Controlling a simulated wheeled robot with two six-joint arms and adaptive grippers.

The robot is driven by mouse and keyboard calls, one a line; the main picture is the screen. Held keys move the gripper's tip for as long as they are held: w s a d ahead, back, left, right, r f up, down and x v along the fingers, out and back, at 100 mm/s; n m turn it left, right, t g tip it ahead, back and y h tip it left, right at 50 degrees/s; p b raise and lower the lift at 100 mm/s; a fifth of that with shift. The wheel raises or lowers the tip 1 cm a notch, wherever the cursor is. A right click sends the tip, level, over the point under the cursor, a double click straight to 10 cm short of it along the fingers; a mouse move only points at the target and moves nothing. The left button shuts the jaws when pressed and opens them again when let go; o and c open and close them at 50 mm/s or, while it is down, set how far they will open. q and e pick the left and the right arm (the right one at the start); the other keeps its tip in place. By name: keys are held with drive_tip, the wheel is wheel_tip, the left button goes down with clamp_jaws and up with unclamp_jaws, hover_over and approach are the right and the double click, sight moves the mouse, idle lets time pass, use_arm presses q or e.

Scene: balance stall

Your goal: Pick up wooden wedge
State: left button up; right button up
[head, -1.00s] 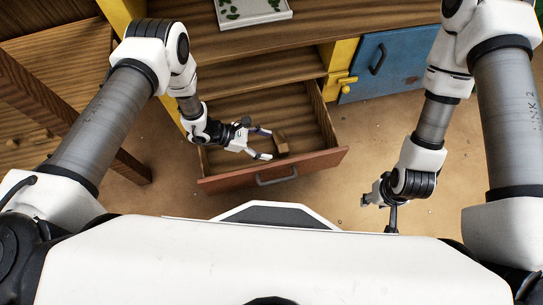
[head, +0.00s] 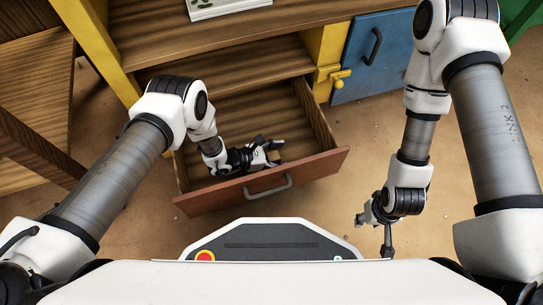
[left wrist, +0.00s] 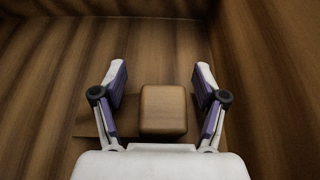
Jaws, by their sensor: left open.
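The wooden wedge (left wrist: 163,110) is a small brown block on the drawer floor. In the left wrist view it sits between the two open fingers of my left gripper (left wrist: 160,85), with a gap on each side. In the head view my left gripper (head: 272,152) is down inside the open drawer (head: 262,186), and the wedge (head: 275,158) is mostly hidden by the fingers. My right gripper (head: 374,232) hangs over the floor to the right of the drawer; its fingers are too small and turned to read.
The drawer's walls stand close around my left gripper. A blue door (head: 372,55) with a dark handle is at the right of the cabinet. A white tray (head: 229,8) lies on the top. The floor (head: 330,215) right of the drawer is clear.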

use_arm(q)
drive_tip(key=c, duration=1.3)
drive_tip(key=shift+s, duration=0.1)
